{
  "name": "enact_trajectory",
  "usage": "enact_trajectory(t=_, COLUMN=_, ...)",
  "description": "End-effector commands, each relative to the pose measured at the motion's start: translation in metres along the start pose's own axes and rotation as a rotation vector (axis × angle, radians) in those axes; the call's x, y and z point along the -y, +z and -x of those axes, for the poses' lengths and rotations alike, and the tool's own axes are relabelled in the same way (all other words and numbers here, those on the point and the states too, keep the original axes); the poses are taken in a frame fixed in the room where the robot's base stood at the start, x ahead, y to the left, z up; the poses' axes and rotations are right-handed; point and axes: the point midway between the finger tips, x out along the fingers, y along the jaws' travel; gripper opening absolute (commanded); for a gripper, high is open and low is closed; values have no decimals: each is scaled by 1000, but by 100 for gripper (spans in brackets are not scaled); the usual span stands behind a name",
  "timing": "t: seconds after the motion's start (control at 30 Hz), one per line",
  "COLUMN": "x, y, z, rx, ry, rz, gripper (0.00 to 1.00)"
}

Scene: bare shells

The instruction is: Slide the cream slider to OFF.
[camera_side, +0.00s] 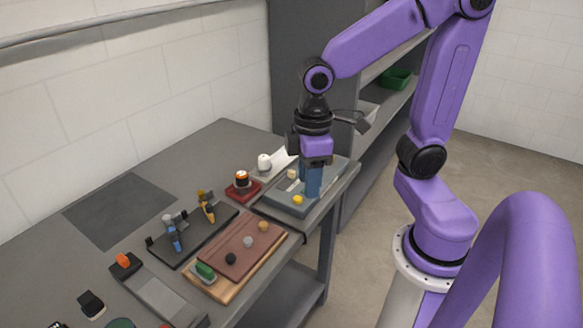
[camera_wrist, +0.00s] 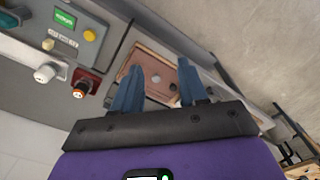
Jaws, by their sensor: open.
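A small cream knob (camera_side: 292,174), which looks like the cream slider, stands on a grey panel (camera_side: 272,205) at the table's right end. In the wrist view the cream knob (camera_wrist: 47,44) is at the upper left, beside a small label strip too small to read. I cannot make out the OFF mark. My gripper (camera_side: 313,194) is pointed down over the panel, to the right of the cream knob and apart from it. In the wrist view my gripper (camera_wrist: 157,72) has its two blue fingers spread with nothing held between them.
A yellow button (camera_side: 298,199) is on the same panel, near my fingers. A white knob (camera_side: 264,161) and a red-based knob (camera_side: 241,181) stand to the left. A brown board (camera_side: 235,262) with several knobs lies nearer, beside black-based levers (camera_side: 190,238).

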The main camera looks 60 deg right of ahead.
Motion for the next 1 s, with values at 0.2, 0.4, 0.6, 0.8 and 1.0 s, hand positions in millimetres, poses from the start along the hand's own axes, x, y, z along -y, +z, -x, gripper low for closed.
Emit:
enact_trajectory(t=0.2, x=-69, y=-25, z=5, rx=7, ry=4, rz=-221, gripper=43)
enact_trajectory(t=0.4, x=-138, y=-29, z=8, rx=13, ry=7, rz=-414, gripper=43)
enact_trajectory(t=0.6, x=-209, y=-12, z=9, rx=17, ry=8, rz=-604, gripper=43)
enact_trajectory(t=0.8, x=-256, y=11, z=8, rx=20, ry=8, rz=-735, gripper=43)
enact_trajectory(t=1.0, x=-271, y=21, z=6, rx=21, ry=7, rz=-779, gripper=43)
